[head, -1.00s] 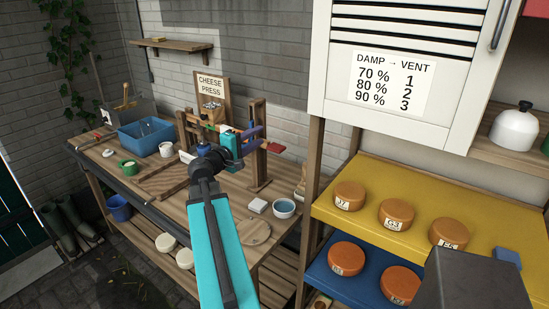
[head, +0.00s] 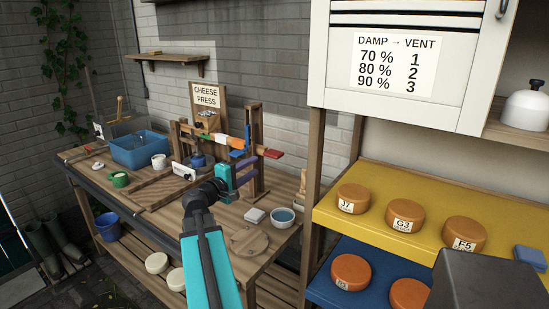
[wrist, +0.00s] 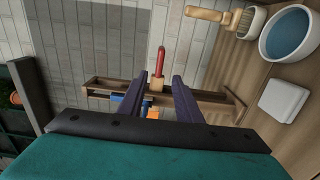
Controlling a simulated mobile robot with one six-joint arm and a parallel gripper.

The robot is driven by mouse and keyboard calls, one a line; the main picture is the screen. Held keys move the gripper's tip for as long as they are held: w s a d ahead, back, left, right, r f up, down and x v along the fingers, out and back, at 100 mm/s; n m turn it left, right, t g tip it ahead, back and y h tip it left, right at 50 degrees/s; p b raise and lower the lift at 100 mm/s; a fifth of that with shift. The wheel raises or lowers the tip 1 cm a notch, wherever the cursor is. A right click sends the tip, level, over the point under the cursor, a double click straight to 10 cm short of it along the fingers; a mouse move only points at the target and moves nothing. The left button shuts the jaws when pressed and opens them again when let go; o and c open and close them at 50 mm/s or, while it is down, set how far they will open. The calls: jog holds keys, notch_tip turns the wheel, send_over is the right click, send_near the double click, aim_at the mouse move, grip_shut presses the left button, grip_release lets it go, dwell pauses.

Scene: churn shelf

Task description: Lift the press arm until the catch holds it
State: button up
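The press arm (head: 252,145) is a wooden bar with coloured bands on the cheese press. It slopes down to the right to a red handle (head: 272,153), which also shows in the wrist view (wrist: 160,60). My gripper (head: 247,168) is open and empty, below and in front of the bar near its handle end. In the wrist view, its two dark purple fingers (wrist: 163,84) are spread apart, with the handle seen beyond and between them. Blue parts (head: 247,136) sit by the upright post (head: 255,120). I cannot tell whether one is the catch. Contact with the bar is unclear.
A white block (head: 254,215) and a bowl of blue liquid (head: 283,216) stand right of my gripper on the bench. A round wooden board (head: 249,241) lies in front. A shelf with cheeses (head: 353,198) and a white cabinet (head: 400,60) stand at the right.

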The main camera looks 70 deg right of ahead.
aim_at(269, 156)
jog(key=shift+d, duration=0.1)
jog(key=p+x, duration=0.3)
jog(key=x, duration=1)
jog(key=shift+s+d+r, duration=0.1)
jog(key=shift+s+d, duration=0.05)
jog(key=shift+d, duration=0.15)
jog(key=shift+c, duration=0.2)
grip_shut()
